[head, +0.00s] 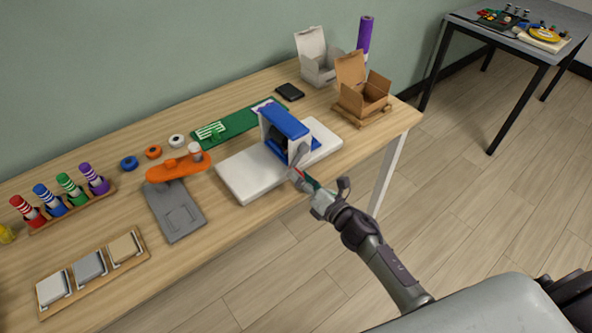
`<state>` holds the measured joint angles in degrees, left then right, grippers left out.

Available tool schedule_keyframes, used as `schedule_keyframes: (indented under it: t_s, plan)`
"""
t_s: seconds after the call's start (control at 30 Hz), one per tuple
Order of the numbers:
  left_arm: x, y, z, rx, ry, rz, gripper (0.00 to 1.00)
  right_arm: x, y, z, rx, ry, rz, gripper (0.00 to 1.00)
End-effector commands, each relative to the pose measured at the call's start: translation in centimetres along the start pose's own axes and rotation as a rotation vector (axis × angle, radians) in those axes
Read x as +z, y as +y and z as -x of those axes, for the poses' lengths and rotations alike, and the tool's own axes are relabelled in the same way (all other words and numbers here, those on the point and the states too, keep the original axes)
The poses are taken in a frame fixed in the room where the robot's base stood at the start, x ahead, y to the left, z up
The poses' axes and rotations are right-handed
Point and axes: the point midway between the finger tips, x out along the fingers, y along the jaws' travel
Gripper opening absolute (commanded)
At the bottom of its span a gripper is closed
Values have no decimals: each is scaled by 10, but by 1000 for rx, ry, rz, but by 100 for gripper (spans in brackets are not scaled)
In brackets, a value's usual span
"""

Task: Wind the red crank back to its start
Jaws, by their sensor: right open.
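A blue and white machine (284,124) stands on a white base board (243,178) near the table's front edge. A small patch of red shows at the machine's front, right by my right gripper; it seems to be part of the red crank (298,174). Most of the crank is hidden or too small to make out, so its angle cannot be told. My right gripper (319,182) is open in front of the machine, with its fingers spread close to the crank. I cannot tell whether it touches it. My left gripper is not in view.
An orange tool (178,167) and a grey plate (176,212) lie left of the base board. A green mat (238,123) and a black device (290,92) lie behind. An open brown box (362,97) and a white box (317,65) stand at the back right.

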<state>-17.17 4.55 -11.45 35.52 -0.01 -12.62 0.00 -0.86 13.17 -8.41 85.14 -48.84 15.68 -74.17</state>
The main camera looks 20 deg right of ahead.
Motion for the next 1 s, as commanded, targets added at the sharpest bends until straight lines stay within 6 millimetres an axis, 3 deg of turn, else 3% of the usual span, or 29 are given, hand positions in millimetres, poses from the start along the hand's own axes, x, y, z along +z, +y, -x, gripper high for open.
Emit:
schedule_keyframes:
  t_s: [0.2,0.53,0.83,1.0]
  plan:
    - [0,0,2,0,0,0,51,0,0,-21,-1,-1,-2,52]
    - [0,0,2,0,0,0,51,0,-1,-24,-1,0,-1,52]
    - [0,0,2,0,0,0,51,0,-1,-24,-1,0,-1,2]
    - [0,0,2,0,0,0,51,0,-1,-23,-1,0,-1,0]
